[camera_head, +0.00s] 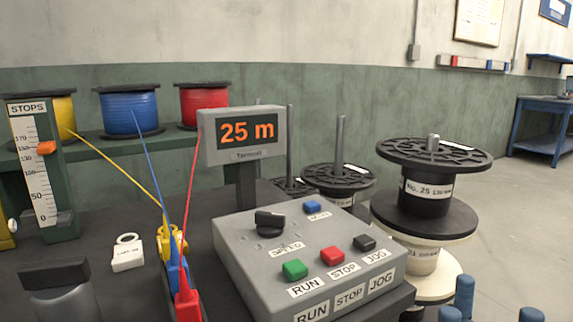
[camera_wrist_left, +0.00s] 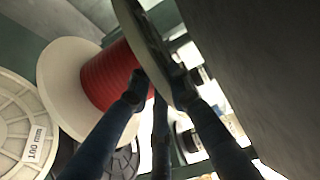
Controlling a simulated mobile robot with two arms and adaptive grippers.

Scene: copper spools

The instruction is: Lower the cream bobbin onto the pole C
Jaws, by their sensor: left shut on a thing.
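A cream bobbin (camera_head: 422,262) with a label sits at the right, under a black bobbin (camera_head: 425,192) marked No. 25. A pole tip (camera_head: 433,141) shows through the top of that stack. Two bare upright poles, one thin (camera_head: 290,145) and one nearer (camera_head: 340,145), rise from black spools behind the control box; no letter C is readable. My right gripper (camera_head: 495,302) shows blue fingertips, spread and empty, beside the lower cream flange.
The grey control box (camera_head: 300,245) and the 25 m display (camera_head: 246,130) stand in the middle. Yellow, blue (camera_head: 130,112) and red (camera_head: 204,105) spools feed wires at the left. A red-wound spool with cream flanges (camera_wrist_left: 62,90) fills the left wrist view's left. Floor is clear at right.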

